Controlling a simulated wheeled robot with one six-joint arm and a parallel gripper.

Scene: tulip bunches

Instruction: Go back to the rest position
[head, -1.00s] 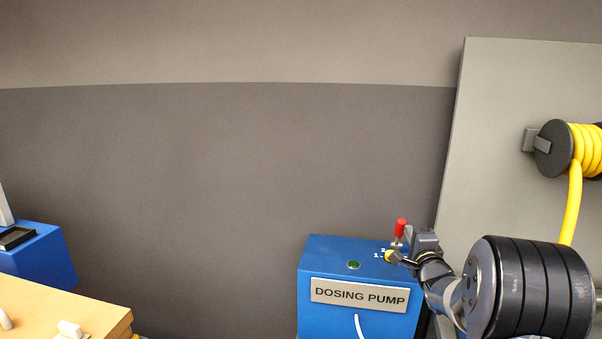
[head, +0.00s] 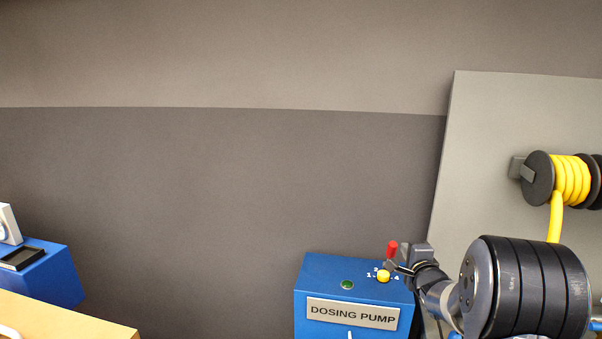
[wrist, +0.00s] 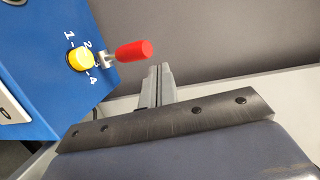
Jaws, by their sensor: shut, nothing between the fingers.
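My gripper (wrist: 157,84) shows in the wrist view with its two fingers together and nothing between them. In the head view my gripper (head: 396,268) is at the right end of the dosing pump's top, in front of the red-handled lever. The blue dosing pump (head: 312,272) stands at the bottom right of centre. Its red lever (wrist: 133,50) lies just left of my fingertips in the wrist view, apart from them. The yellow knob (wrist: 80,59) sits beside the lever among printed numbers. It also shows in the head view (head: 383,277).
A grey panel (head: 490,110) with a yellow hose reel (head: 570,178) stands behind my arm at right. A green button (head: 347,285) is on the pump. A blue scale-like device (head: 40,275) and a wooden table (head: 60,320) are at lower left.

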